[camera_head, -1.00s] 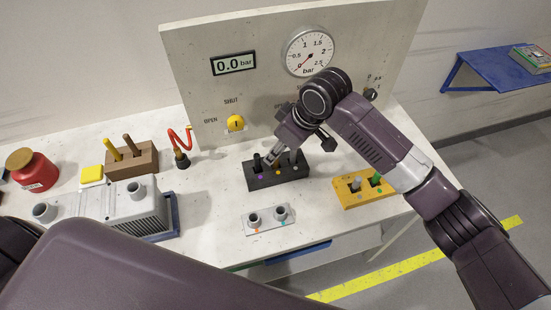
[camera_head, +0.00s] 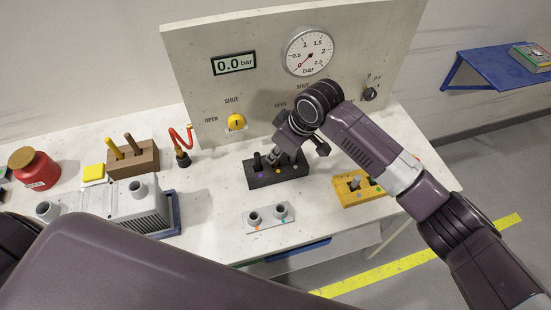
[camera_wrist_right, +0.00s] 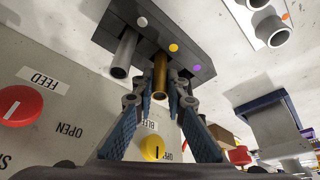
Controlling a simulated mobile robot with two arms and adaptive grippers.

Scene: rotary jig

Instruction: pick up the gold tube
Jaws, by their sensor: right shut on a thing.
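The gold tube (camera_wrist_right: 160,72) stands in the middle hole of a black block, at the yellow dot. My right gripper (camera_wrist_right: 161,90) is shut on this tube, one finger on each side. In the head view the right gripper (camera_head: 281,158) is over the middle of the black block (camera_head: 262,182) and mostly hides the gold tube. The tube still appears seated in the block. In the wrist view a grey tube (camera_wrist_right: 124,52) and a dark tube (camera_wrist_right: 186,82) stand on either side of it. My left gripper is out of view.
A panel with a gauge (camera_head: 310,52) and a yellow knob (camera_head: 236,122) stands behind the block. A yellow block (camera_head: 352,200) is to the right, and a plate with two sockets (camera_head: 256,228) is in front. A brown block (camera_head: 135,164) stands at left.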

